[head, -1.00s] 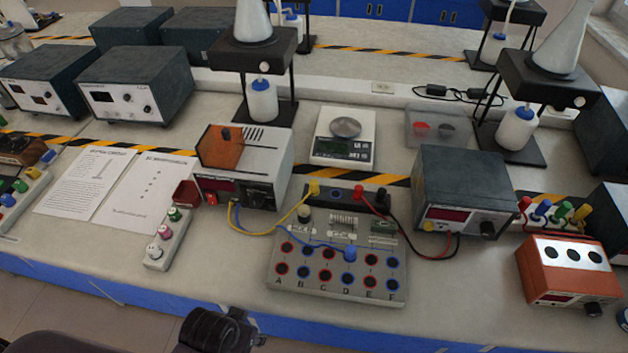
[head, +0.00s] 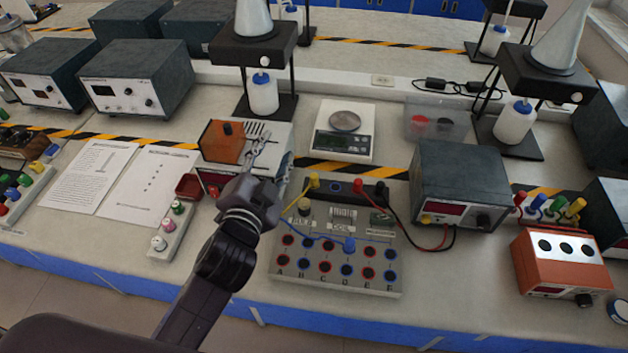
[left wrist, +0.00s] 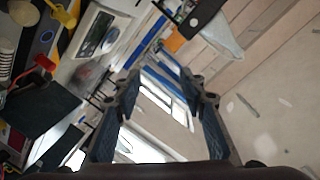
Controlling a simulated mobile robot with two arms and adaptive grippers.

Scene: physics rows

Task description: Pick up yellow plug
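A yellow plug (head: 314,180) stands upright at the left end of a black socket strip (head: 340,190), behind the grey board with lettered sockets (head: 335,288). A yellow cable runs from it toward the left and passes behind my arm. The plug also shows at the top left of the left wrist view (left wrist: 65,15). My left gripper (head: 273,150) is in front of the orange-and-white power unit, to the left of the plug and apart from it. Its fingers are spread with nothing between them in the left wrist view (left wrist: 163,82). My right gripper is not in view.
A red plug (head: 358,185) and a black plug (head: 381,187) stand at the strip's right end. A blue plug (head: 349,244) sits on the board. A dark meter box (head: 458,180) stands to the right, a scale (head: 344,135) behind. Another yellow plug (head: 575,206) is far right.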

